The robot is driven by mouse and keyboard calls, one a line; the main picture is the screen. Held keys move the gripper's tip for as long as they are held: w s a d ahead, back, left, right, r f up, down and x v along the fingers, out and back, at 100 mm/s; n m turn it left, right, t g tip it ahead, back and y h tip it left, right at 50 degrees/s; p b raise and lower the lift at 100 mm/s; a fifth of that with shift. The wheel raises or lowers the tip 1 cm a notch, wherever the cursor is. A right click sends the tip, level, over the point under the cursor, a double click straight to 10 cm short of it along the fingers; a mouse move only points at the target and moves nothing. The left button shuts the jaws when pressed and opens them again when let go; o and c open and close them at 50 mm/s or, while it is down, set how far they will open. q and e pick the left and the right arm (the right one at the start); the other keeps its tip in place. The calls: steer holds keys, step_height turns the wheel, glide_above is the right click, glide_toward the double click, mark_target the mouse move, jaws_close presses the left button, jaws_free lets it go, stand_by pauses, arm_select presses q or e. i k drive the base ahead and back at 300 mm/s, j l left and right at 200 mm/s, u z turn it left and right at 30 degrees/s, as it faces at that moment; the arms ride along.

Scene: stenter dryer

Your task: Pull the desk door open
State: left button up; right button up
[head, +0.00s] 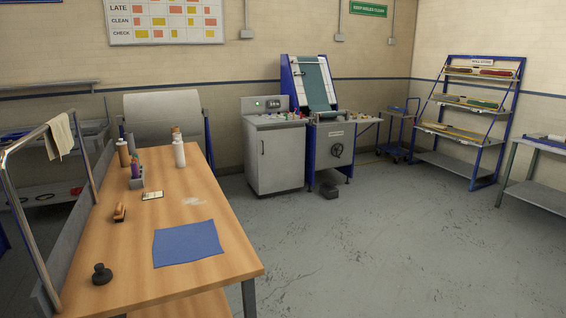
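The grey control desk (275,123) stands against the back wall near the middle of the head view, with small coloured controls on its sloped top and an upright panel with a green light (266,104) behind. Its front door (280,165) is a flat grey panel and looks shut. A small dark upright handle (263,147) sits on the door's left side. The desk is across the room from me, beyond the wooden table. Neither of my grippers shows in the head view.
A wooden table (210,225) with a blue cloth (187,243), bottles and small tools fills the left foreground. A blue-framed machine with a handwheel (337,150) adjoins the desk on the right, a dark pedal (329,191) before it. Grey floor (370,240) is clear at centre and right.

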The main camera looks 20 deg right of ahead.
mark_target(281, 153)
steer(key=i+l+z, duration=1.3)
steer(key=i+z, duration=0.4)
steer(key=i+u, duration=0.4)
steer(key=i+l+u, duration=0.15)
steer(key=i+u, duration=0.3)
steer(key=i, duration=0.2)
steer(key=i+j+u, duration=0.2)
steer(key=i+u, duration=0.25)
steer(key=i, duration=0.45)
steer(key=i+l+u, duration=0.1)
steer(key=i+u, duration=0.35)
steer(key=i, duration=0.45)
steer(key=i+j, duration=0.15)
steer(key=i, duration=0.35)
steer(key=i+j, duration=0.15)
steer(key=i, duration=0.35)
steer(key=i+j, duration=0.15)
steer(key=i, duration=0.4)
steer(key=i+j, duration=0.15)
steer(key=i, duration=0.35)
steer(key=l+z, duration=0.05)
